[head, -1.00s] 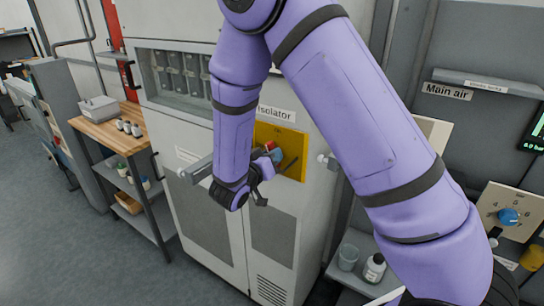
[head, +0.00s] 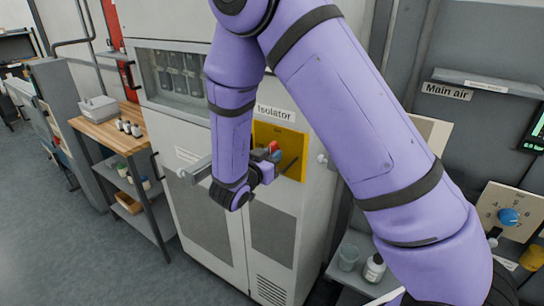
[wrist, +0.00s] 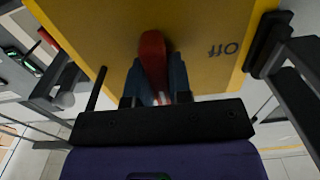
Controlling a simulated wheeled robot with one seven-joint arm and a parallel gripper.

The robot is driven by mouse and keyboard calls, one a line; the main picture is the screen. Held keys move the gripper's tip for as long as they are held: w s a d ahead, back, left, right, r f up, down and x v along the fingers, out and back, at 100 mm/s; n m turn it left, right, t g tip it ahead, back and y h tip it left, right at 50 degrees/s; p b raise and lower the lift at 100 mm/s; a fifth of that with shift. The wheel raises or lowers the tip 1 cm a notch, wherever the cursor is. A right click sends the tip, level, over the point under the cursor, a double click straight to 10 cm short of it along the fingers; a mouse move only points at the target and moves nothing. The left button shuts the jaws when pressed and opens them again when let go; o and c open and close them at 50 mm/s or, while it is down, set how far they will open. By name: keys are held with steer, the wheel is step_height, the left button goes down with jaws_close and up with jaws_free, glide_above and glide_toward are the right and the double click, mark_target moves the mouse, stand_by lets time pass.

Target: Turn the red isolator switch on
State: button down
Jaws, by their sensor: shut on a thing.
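The red isolator switch (wrist: 153,58) is a red handle on a yellow plate (wrist: 200,25). In the wrist view my gripper (wrist: 157,80) has its two blue-grey fingers on either side of the handle and is shut on it. The word "Off" is on the plate to the right of the handle, upside down. In the head view the yellow plate (head: 293,150) sits below the "Isolator" label on a grey cabinet. There my gripper (head: 274,155) is at the plate, and my arm hides part of it.
The grey cabinet (head: 287,210) carries a handle bar left of the plate. A dark rod stands out beside my gripper. A wooden-topped bench (head: 105,128) with bottles is at left. A shelf with a cup (head: 349,257) and bottle (head: 374,268) is at lower right.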

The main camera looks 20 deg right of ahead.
steer(key=c, duration=1)
jaws_free()
steer(key=shift+c, duration=0.2)
steer(key=shift+a, duration=0.15)
steer(key=v, duration=1)
steer(key=shift+s+a, duration=0.25)
steer(key=shift+w, duration=0.1)
